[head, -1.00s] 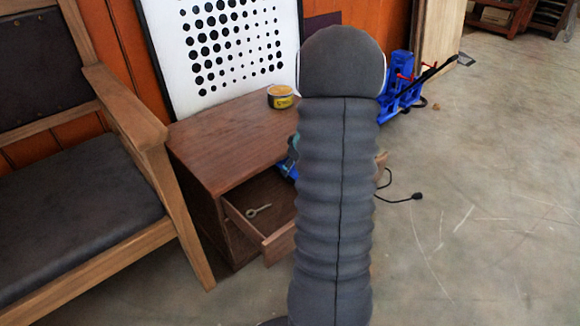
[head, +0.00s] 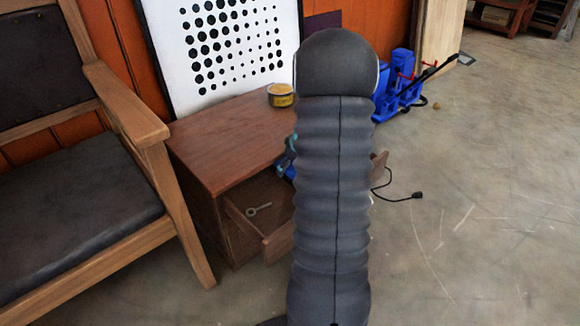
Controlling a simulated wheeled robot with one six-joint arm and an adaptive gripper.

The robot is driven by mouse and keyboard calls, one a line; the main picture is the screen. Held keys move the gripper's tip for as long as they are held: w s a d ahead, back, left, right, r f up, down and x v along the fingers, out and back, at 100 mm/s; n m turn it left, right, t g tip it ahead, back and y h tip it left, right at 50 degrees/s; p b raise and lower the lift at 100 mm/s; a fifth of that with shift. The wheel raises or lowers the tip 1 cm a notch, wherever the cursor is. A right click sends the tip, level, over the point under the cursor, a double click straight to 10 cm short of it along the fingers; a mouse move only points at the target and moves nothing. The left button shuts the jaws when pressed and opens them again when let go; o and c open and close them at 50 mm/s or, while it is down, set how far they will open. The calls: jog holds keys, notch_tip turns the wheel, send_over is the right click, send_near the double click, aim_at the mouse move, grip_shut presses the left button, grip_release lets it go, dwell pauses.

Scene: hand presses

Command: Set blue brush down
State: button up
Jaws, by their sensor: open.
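My dark grey, ribbed arm stands upright in the middle of the head view and hides much of what lies behind it. My gripper cannot be made out; it is hidden behind the arm. A small blue piece (head: 287,170) shows at the arm's left edge, over the open drawer (head: 277,243) of the brown cabinet (head: 215,140). It may be part of the blue brush, but too little shows to tell. A teal bit sits just above it, also half hidden. Whether the blue piece touches the drawer cannot be seen.
A key-like metal piece (head: 259,209) lies in the drawer. A yellow-and-black tin (head: 280,95) stands on the cabinet top. A wooden armchair (head: 130,130) is close on the left. A blue press (head: 400,85) and a black cable (head: 400,198) are right of my arm.

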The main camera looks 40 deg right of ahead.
jog(key=p+v, duration=0.2)
jog(key=v, duration=1)
jog(key=a+r, duration=0.5)
jog(key=a, duration=0.3)
jog(key=s+a+r, duration=0.2)
jog(key=a+r, duration=0.1)
jog(key=a, duration=0.2)
jog(key=s+a+r, duration=0.2)
jog(key=s+a, duration=0.1)
jog(key=a, duration=0.3)
jog(key=s+a+r+t, duration=0.1)
jog(key=s+a+r, duration=0.1)
jog(key=s+a, duration=1)
jog(key=shift+s+a+r+m, duration=0.3)
jog(key=shift+s+a+m, duration=0.1)
jog(key=shift+s, duration=1.35)
